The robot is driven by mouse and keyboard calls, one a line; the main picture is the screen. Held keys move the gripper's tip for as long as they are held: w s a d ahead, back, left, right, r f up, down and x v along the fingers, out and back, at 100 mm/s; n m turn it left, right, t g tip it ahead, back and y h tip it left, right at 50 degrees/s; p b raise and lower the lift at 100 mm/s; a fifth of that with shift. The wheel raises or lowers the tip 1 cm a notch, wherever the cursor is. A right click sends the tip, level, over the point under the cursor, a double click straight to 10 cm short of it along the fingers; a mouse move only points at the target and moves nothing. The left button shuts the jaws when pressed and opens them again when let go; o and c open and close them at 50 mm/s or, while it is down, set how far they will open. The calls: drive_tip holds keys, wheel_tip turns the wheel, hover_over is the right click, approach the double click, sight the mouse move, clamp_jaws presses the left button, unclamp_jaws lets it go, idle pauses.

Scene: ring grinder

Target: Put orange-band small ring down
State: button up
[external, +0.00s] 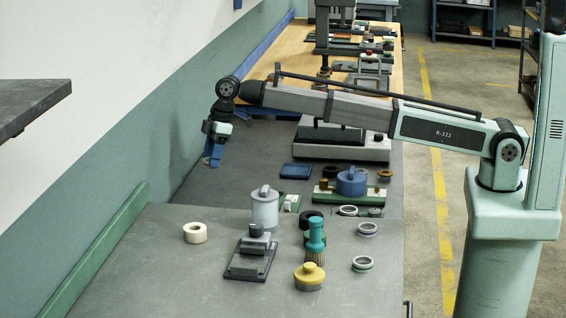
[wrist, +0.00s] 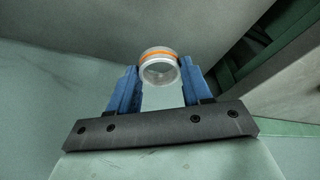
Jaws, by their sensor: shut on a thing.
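The orange-band small ring (wrist: 160,66) is a silvery ring with an orange stripe. In the wrist view it sits between the tips of the two blue fingers of my gripper (wrist: 152,84), which are shut on it. In the external view my gripper (external: 212,158) points down over the far left part of the grey bench, near the wall. The ring is too small there to make out clearly. I cannot tell how high it is above the surface.
Two similar rings (external: 363,264) and (external: 368,229) lie at the bench's right. A blue tray (external: 295,172) lies right of my gripper.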

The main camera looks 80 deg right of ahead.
sight(211, 198)
drive_tip(key=shift+f, duration=4.95)
drive_tip(key=shift+f, duration=0.1)
drive_tip(key=o, duration=1.1)
drive_tip(key=v, duration=1.2)
